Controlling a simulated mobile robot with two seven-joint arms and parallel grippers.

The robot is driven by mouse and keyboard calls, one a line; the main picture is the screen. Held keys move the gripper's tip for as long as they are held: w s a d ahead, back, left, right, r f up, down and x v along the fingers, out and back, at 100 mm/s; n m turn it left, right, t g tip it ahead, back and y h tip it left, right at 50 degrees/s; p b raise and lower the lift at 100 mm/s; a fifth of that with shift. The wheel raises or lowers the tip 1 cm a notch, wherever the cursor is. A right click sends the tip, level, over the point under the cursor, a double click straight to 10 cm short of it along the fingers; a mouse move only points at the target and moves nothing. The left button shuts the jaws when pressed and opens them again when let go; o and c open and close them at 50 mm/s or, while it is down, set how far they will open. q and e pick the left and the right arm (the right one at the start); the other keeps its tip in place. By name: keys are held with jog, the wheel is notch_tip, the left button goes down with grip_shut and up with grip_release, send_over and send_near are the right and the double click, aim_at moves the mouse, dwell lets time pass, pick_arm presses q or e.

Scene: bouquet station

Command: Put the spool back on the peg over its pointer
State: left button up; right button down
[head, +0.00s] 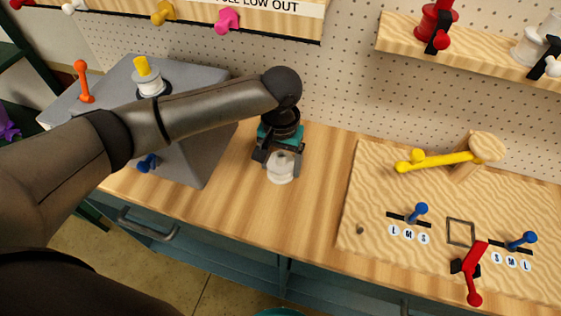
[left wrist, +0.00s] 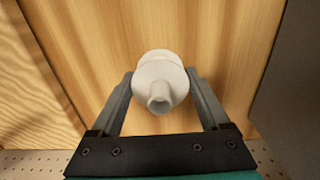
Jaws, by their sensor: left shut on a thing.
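A white spool (head: 280,168) is at the wood worktop between the grey block and the sand-coloured board. My left gripper (head: 279,157) points down, with its fingers shut on this spool. In the left wrist view the spool (left wrist: 160,84) sits between the two fingers, its narrow neck toward the camera. I cannot tell whether it touches the worktop. On the upper right shelf stand a red spool (head: 434,22) and another white spool (head: 533,44), each with a black pointer in front. I cannot tell which peg belongs to the held spool. My right gripper is not in view.
A grey block (head: 205,150) stands left, with an orange lever (head: 82,80), a white piece with a yellow top (head: 148,82) and a blue knob (head: 148,163). The sand-coloured board (head: 380,180) at right carries yellow, blue and red levers. Coloured knobs line the wooden rail above.

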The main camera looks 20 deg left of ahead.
pick_arm(q)
jog(key=o, duration=1.4)
jog(key=shift+f, duration=0.1)
